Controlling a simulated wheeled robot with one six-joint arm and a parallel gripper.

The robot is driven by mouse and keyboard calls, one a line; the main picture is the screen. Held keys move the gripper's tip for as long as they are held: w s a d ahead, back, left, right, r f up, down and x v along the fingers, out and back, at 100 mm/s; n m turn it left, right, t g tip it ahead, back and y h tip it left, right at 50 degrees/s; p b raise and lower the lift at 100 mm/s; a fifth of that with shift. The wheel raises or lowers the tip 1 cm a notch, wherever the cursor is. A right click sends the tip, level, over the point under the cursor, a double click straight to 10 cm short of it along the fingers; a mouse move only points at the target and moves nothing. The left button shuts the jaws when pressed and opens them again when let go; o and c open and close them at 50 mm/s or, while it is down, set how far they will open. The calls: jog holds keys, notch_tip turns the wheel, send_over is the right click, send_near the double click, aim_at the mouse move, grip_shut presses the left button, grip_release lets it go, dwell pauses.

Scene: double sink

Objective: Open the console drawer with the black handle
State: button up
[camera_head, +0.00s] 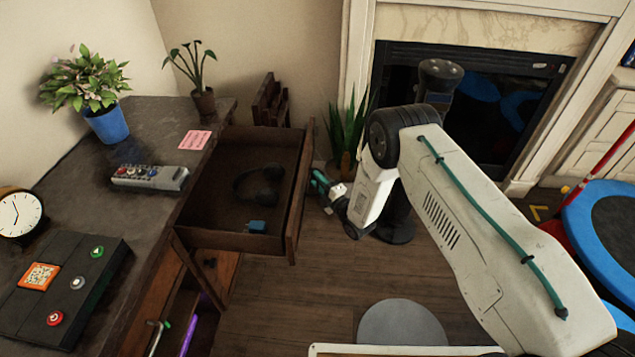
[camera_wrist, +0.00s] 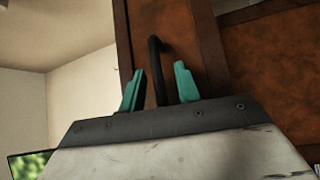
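The console drawer (camera_head: 294,200) is pulled far out of the wooden console, its inside showing from above. A dark headphone set (camera_head: 262,184) and a small blue object (camera_head: 257,226) lie in it. My gripper (camera_head: 322,184) is at the outer side of the drawer front. In the wrist view, the black handle (camera_wrist: 156,72) stands between the two teal fingers of my gripper (camera_wrist: 158,88). The fingers are apart, with a visible gap on each side of the handle. The handle is hidden in the head view.
The console top (camera_head: 95,215) carries a remote (camera_head: 150,177), a clock (camera_head: 17,213), a black box with buttons (camera_head: 65,285) and potted plants. A floor plant (camera_head: 346,135) stands close behind my gripper. Bare wooden floor (camera_head: 290,300) lies in front of the drawer.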

jog(key=v, duration=0.7)
jog(key=shift+s+d, duration=0.2)
jog(key=shift+s, duration=0.1)
jog(key=shift+f, duration=0.1)
